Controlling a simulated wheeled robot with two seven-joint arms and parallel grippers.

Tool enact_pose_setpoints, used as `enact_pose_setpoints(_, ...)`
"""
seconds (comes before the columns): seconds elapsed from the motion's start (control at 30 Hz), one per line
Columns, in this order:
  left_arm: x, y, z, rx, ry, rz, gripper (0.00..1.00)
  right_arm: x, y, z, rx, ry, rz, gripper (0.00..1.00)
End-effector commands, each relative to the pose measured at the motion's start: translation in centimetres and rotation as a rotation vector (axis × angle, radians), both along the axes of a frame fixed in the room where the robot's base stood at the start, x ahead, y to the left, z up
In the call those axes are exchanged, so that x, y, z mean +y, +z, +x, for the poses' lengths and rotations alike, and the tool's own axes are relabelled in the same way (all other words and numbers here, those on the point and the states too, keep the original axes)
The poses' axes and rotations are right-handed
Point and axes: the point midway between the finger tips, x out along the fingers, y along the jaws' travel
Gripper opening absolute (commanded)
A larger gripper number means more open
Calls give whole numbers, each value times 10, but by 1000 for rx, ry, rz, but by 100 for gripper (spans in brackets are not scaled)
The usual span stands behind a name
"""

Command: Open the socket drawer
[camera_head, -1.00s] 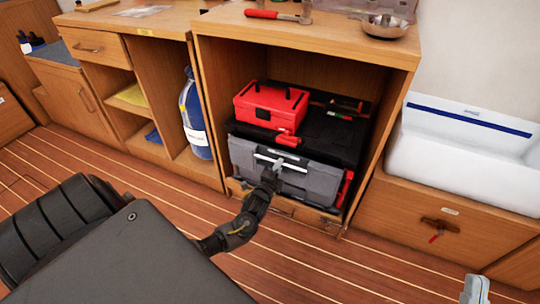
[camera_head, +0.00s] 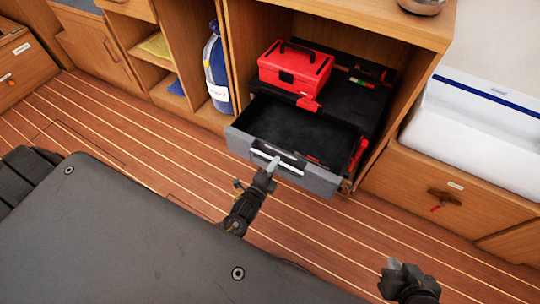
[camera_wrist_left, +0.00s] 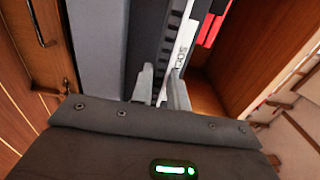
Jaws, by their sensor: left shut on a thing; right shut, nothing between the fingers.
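The socket drawer (camera_head: 240,139) is a grey-fronted drawer with a dark inside, low in the wooden cabinet. It stands pulled out toward me, and its inside shows from above. My left gripper (camera_head: 272,164) is shut on the drawer's pale bar handle (camera_head: 288,164). In the left wrist view the fingers (camera_wrist_left: 160,88) close around the handle bar, with lettering on the drawer beside it, partly hidden. My right gripper (camera_head: 402,272) is shut and empty, low at the right, over the floor and apart from everything.
A red toolbox (camera_head: 295,66) sits on the black top (camera_head: 345,98) above the drawer. A blue cylinder (camera_head: 216,70) stands in the compartment to the left. A white basin (camera_head: 490,115) is at the right. The plank floor (camera_head: 150,135) before the cabinets is clear.

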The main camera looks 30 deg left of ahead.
Motion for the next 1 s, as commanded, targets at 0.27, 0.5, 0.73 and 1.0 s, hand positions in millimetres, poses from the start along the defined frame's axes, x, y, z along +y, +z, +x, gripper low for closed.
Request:
enact_pose_setpoints(0.27, -4, 0, -4, 0, -11, 0, 0, -5, -4, -6, 39, -12, -11, 0)
enact_pose_setpoints(0.5, -4, 0, -4, 0, -10, 0, 20, -5, -4, -5, 38, -11, -11, 0)
enact_pose_setpoints(0.73, -3, 0, -4, 0, -8, 0, 38, -5, -4, -5, 37, -11, -11, 0)
enact_pose_setpoints(1.0, -3, 0, -9, 2, -8, 0, 38, -5, -3, -6, 44, -13, -13, 0)
